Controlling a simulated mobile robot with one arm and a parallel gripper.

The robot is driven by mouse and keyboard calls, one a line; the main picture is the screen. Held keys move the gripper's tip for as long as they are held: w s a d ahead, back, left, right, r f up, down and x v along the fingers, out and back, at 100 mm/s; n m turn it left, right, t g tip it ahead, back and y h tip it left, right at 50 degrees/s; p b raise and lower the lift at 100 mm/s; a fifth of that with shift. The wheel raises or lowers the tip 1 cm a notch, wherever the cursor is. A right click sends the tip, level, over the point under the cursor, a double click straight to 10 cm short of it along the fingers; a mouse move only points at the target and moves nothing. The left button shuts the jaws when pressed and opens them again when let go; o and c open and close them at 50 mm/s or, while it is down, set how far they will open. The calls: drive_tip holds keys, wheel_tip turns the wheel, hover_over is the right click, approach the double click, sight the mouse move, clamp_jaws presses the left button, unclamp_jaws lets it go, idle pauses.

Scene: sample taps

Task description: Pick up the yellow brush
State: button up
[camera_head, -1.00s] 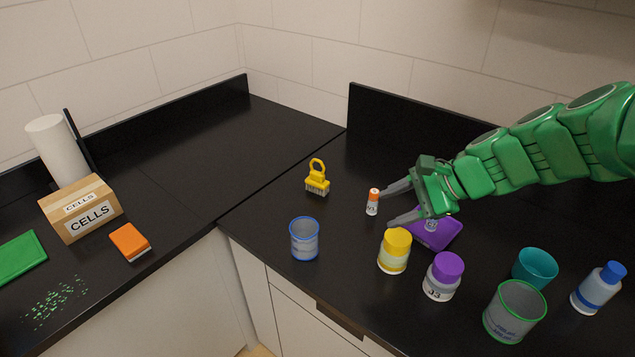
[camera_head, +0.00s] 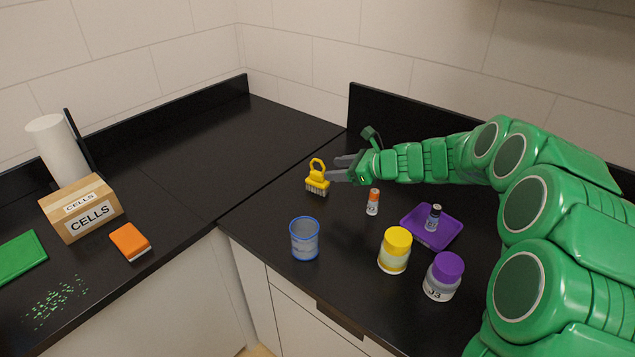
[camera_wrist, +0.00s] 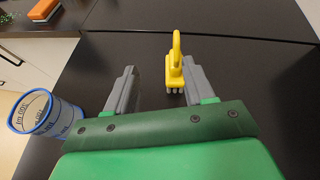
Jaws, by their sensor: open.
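The yellow brush (camera_head: 317,179) stands upright on the black counter, with a looped handle on top and pale bristles below. In the wrist view the brush (camera_wrist: 175,72) is ahead of my gripper (camera_wrist: 158,80), nearer the right finger than the left. The right finger is beside the brush; I cannot tell whether they touch. In the head view my gripper (camera_head: 338,170) is just right of the brush, its fingers pointing left toward it. The gripper is open and holds nothing.
An orange-capped vial (camera_head: 373,202), a blue-rimmed beaker (camera_head: 304,240), a yellow-lidded jar (camera_head: 395,250), a purple-lidded jar (camera_head: 443,277) and a purple tray (camera_head: 413,221) holding a dark-capped vial (camera_head: 433,217) stand nearby. The counter left of the brush is clear.

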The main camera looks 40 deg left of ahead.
sight(317, 172)
drive_tip(key=shift+m, duration=0.9)
drive_tip(key=w+a+f, duration=0.1)
drive_tip(key=a+f, duration=0.2)
drive_tip(key=shift+w, duration=0.4)
drive_tip(key=shift+x, duration=3.9)
drive_tip(key=shift+f, duration=0.1)
drive_tip(key=shift+w, duration=0.1)
clamp_jaws()
